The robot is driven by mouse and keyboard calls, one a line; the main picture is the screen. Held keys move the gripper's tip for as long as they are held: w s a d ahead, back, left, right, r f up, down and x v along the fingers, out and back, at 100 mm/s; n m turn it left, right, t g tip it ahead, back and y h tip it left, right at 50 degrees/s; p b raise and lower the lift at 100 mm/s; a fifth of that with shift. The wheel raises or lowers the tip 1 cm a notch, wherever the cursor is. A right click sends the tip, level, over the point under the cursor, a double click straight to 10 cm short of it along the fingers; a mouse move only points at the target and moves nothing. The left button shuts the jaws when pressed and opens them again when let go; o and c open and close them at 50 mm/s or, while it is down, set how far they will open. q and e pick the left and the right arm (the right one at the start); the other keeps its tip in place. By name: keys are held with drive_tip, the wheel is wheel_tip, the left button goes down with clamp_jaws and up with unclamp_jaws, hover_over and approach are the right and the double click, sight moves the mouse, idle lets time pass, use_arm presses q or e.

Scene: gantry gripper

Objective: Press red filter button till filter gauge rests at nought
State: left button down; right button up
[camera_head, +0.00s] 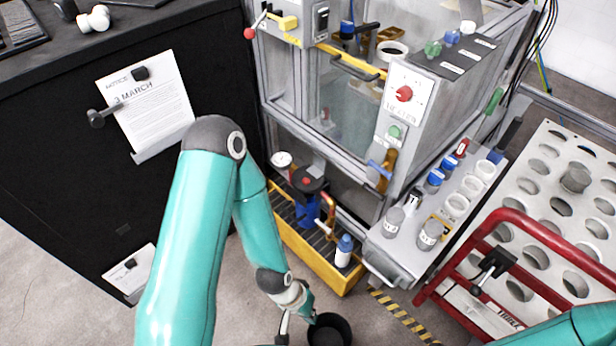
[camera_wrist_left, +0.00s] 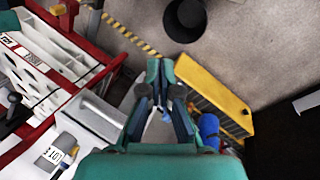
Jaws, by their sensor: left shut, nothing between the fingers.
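The red filter button (camera_head: 306,181) sits on the black cap of a blue filter unit (camera_head: 307,209) in the yellow tray. The filter gauge (camera_head: 282,159), a round white dial, stands just behind it to the left; its needle is too small to read. My left gripper (camera_head: 300,318) is low, in front of the tray and apart from the button, near a black bucket. In the left wrist view the left gripper (camera_wrist_left: 160,85) is shut and empty, and the blue unit (camera_wrist_left: 209,128) shows to its right. My right gripper is out of view.
The yellow tray (camera_head: 318,262) holds a white bottle with a blue cap (camera_head: 344,250). The black bucket (camera_head: 329,330) stands on the floor. A grey machine with a red knob (camera_head: 404,93) rises behind. A red-framed rack (camera_head: 478,243) stands right; a black cabinet (camera_head: 60,170) stands left.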

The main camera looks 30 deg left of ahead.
use_arm(q)
wheel_tip(320, 180, up, 5)
drive_tip(key=n+t+y+b, duration=0.2)
drive_tip(key=n+t+b, duration=0.75)
drive_tip(key=n, duration=1.25)
hover_over(305, 181)
drive_tip(key=b, duration=0.2)
drive_tip(key=shift+f+g, duration=0.15)
drive_tip(key=shift+g, duration=0.4)
wheel_tip(305, 181, down, 8)
drive_tip(key=b, duration=0.7)
drive_tip(key=shift+f+b, duration=0.45)
